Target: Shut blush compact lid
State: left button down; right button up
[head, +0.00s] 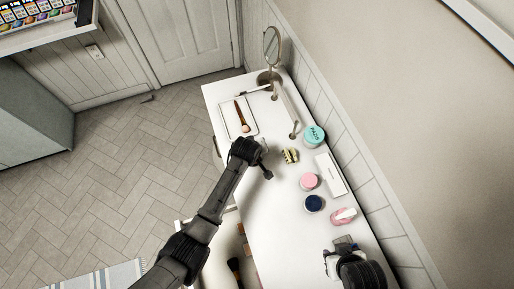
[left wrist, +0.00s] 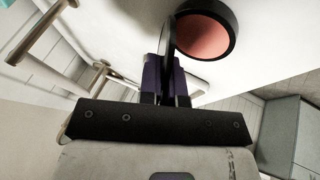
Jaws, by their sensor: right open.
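The blush compact shows in the left wrist view as a round black case with a pink pan (left wrist: 204,36). Its black lid (left wrist: 168,42) stands up on edge beside the pan, so the compact is open. The purple fingers of my left gripper (left wrist: 166,76) are close together with the lid between them. In the head view my left gripper (head: 264,162) is low over the middle of the white vanity (head: 285,226), and I cannot make out the compact there. My right gripper (head: 342,246) is open over the vanity's near end, away from the compact.
A brush lies on a tray (head: 228,129); a round mirror (head: 271,46) stands at the far end. A gold hair clip (head: 290,155), teal jar (head: 314,136), pink jar (head: 309,181), navy jar (head: 314,203), white box (head: 331,174) and pink item (head: 343,216) lie right of my left gripper.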

pick_arm(q)
jog(key=c, duration=1.3)
grip_release()
jog(key=b+v, duration=0.2)
jog(key=v, duration=1.1)
jog(key=shift+s+r, duration=0.15)
jog(key=shift+r, duration=0.2)
